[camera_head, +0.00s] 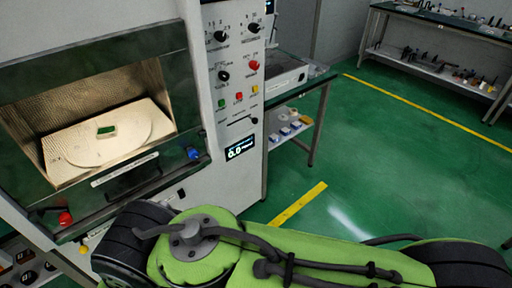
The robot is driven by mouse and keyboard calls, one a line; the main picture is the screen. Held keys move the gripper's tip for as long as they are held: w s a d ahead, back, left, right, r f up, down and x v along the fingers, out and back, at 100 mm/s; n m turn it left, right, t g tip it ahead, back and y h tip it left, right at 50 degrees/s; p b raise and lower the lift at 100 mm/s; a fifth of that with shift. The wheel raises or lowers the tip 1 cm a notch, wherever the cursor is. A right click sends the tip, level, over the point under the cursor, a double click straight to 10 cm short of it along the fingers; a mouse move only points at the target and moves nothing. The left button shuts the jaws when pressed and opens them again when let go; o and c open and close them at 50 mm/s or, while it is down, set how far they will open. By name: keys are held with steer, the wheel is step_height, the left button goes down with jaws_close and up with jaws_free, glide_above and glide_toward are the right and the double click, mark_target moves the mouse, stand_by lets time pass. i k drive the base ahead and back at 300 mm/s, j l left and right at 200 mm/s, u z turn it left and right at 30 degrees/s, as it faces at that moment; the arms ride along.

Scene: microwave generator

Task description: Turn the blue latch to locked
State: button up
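The blue latch (193,153) is a small knob at the right side of the dark chamber front, on the microwave generator (225,110) at the left. It is too small to tell which way it is turned. A red knob (65,218) sits at the lower left of the same front. My green and black arm crosses the bottom of the picture. My gripper does not show, so its fingers and any contact with the latch cannot be seen.
A control panel with black knobs, coloured buttons and a small display (240,148) is right of the latch. A side table (315,90) stands behind. Green floor (400,140) is clear at right.

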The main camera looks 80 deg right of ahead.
mark_target(194, 153)
steer(key=l+z, duration=0.1)
steer(key=z, duration=0.75)
steer(key=l+z, duration=0.15)
steer(key=z, duration=0.3)
steer(key=l+z, duration=0.1)
steer(key=z, duration=0.3)
steer(key=i+j+u, duration=0.15)
steer(key=j, duration=0.15)
steer(key=i+j+u, duration=0.15)
steer(key=j, duration=0.2)
steer(key=i+j+u, duration=0.15)
steer(key=j, duration=0.15)
steer(key=k, duration=0.05)
